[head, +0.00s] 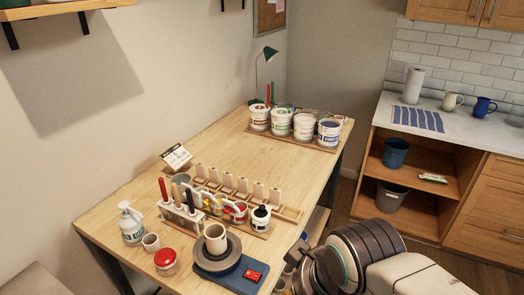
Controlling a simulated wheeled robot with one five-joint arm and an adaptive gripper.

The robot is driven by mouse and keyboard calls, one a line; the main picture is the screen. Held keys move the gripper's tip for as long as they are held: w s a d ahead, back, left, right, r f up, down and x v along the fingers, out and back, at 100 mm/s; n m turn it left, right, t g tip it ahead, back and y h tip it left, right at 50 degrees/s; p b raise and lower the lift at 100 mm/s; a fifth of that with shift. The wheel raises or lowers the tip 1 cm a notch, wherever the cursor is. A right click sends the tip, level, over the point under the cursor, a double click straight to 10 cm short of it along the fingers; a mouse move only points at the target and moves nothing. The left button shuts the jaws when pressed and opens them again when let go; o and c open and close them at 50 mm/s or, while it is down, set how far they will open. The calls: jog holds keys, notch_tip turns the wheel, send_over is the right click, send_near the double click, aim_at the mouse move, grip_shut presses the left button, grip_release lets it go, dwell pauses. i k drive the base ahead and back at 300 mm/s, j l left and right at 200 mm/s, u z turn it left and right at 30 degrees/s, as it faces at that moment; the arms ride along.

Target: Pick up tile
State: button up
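Several small beige tiles (243,186) stand upright in a row in a wooden rack (289,214) on the near half of the table. The row runs from the middle of the table toward its right edge. Part of the row's lower side is hidden by jars and tools in front of it. My arm enters at the bottom right, beyond the table's right edge and apart from the tiles. My gripper's fingers do not show.
A pottery wheel with a cup (215,238), a red-lidded jar (166,262), a pump bottle (132,225) and a tool holder (181,217) crowd the near end. White buckets (304,126) stand at the far end. The table middle (215,145) is clear.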

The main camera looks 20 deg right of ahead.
aim_at(214, 172)
jog(key=i+l+u, duration=0.45)
jog(key=l+u, duration=0.15)
jog(key=l, duration=0.3)
jog(key=i+l+u, duration=0.1)
jog(key=l+u, duration=0.2)
jog(key=l, duration=0.2)
jog(key=i+l+u, duration=0.1)
jog(key=l+u, duration=0.2)
jog(key=l, duration=0.2)
jog(key=l+u, duration=0.3)
jog(key=l, duration=0.25)
